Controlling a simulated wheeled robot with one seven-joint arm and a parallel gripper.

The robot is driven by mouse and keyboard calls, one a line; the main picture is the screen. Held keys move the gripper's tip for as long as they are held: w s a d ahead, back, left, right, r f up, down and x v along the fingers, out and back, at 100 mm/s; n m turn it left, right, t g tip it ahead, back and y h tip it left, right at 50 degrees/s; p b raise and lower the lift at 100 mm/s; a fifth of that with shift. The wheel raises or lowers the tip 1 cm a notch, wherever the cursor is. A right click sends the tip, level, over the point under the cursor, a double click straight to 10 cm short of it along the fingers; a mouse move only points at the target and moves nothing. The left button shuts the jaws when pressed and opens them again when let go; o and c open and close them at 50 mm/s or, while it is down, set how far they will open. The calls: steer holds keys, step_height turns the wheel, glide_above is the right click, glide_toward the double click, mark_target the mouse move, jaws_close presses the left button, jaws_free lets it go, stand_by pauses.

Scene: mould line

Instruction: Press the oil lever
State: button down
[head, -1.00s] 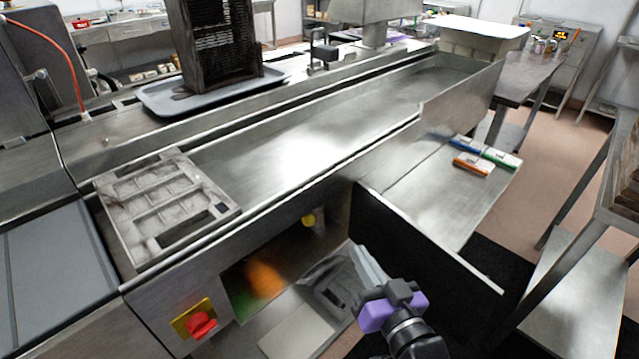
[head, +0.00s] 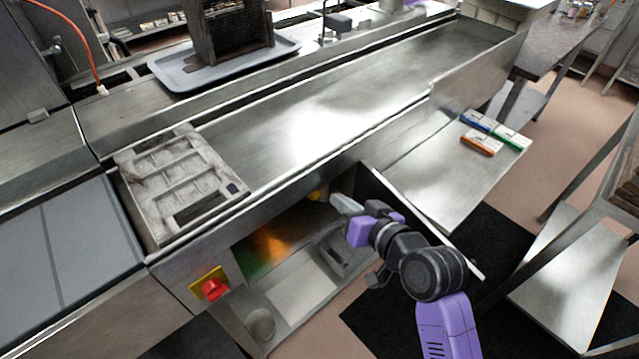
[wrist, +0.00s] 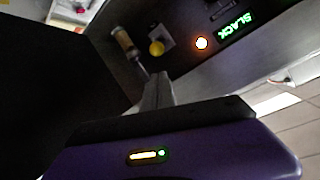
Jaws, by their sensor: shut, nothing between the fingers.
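My gripper (head: 342,202) is shut and empty, reaching into the open bay under the metal bench, beside the black door panel. In the wrist view the closed fingers (wrist: 158,88) point at a dark panel. A yellow knob (wrist: 157,48) on a grey plate is just beyond the fingertips; it also shows partly in the head view (head: 318,194). A lever with a tan handle (wrist: 124,42) and metal shaft is beside the knob, its shaft running close to the fingertips. I cannot tell which is the oil lever, nor whether the fingers touch either one.
A lit orange lamp (wrist: 201,43) and a green display (wrist: 235,27) reading SLACK, upside down, are on the panel. A red switch (head: 213,289) is on the bench front. The black door panel (head: 385,200) stands open close to my arm. A mould plate (head: 180,180) lies on the bench.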

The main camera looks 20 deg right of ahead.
steer(key=p+x, duration=0.1)
steer(key=x, duration=0.9)
stand_by(0.4)
